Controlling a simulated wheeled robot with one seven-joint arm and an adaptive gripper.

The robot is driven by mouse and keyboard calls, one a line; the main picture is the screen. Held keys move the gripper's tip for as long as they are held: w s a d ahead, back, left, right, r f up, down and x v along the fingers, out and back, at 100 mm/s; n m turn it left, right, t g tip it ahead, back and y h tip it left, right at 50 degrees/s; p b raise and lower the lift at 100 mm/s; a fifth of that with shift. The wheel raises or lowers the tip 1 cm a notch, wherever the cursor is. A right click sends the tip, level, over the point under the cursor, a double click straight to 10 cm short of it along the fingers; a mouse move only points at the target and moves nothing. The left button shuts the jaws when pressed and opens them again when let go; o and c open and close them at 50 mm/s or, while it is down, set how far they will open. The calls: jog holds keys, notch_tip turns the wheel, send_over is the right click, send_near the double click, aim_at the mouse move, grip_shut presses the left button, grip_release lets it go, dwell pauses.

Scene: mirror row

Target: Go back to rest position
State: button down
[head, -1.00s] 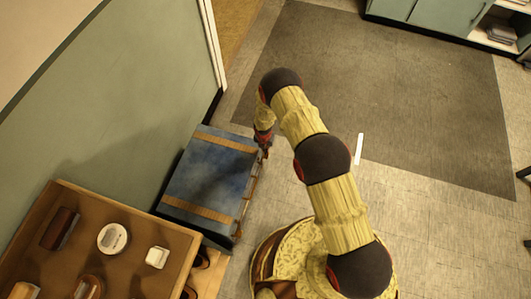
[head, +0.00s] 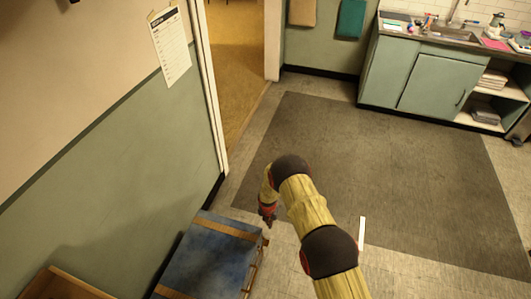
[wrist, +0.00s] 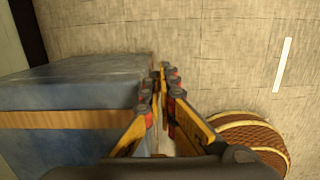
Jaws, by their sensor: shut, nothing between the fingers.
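My gripper (head: 268,219) is at the end of my bent arm, beside the upper right corner of a blue chest with tan straps (head: 215,252) in the head view. In the wrist view my gripper (wrist: 161,75) has its yellow and dark fingers together at the tips, with nothing held. The blue chest (wrist: 70,85) lies just left of the fingers there. I cannot tell whether the fingers touch it.
A wooden tabletop (head: 60,284) shows at the lower left. A green wall (head: 130,170) stands on the left, with a doorway (head: 237,60) behind. A dark mat (head: 390,170) covers open floor. A green counter (head: 430,80) stands at the back right. A white strip (head: 362,233) lies on the floor.

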jog(key=s+d+r+m+g+h, duration=0.1)
jog(key=s+d+r+m+g, duration=0.1)
jog(key=s+m, duration=0.4)
jog(key=s+d+r+m+g, duration=0.1)
jog(key=s+r+m, duration=0.1)
jog(key=s+m, duration=0.4)
jog(key=s+d+r+m, duration=0.2)
jog(key=r+m, duration=0.3)
jog(key=r, duration=0.6)
jog(key=s+d+r+m, duration=0.15)
jog(key=r+m, duration=0.25)
jog(key=r, duration=0.7)
jog(key=s+d+r+m, duration=0.1)
jog(key=s+r+m, duration=0.3)
jog(key=r, duration=0.7)
jog(key=s+d+r+m+t, duration=0.2)
jog(key=s+r, duration=0.3)
jog(key=r, duration=0.5)
jog(key=s+d+r+m+t+y, duration=0.1)
jog(key=s+d+r+m+t, duration=0.1)
jog(key=s+r, duration=0.4)
jog(key=s+d+r+m+t, duration=0.2)
jog(key=s+r, duration=0.4)
jog(key=r, duration=0.8)
jog(key=shift+s+d+r+m+t, duration=0.2)
jog(key=shift+r+m+t, duration=0.25)
jog(key=shift+t, duration=0.25)
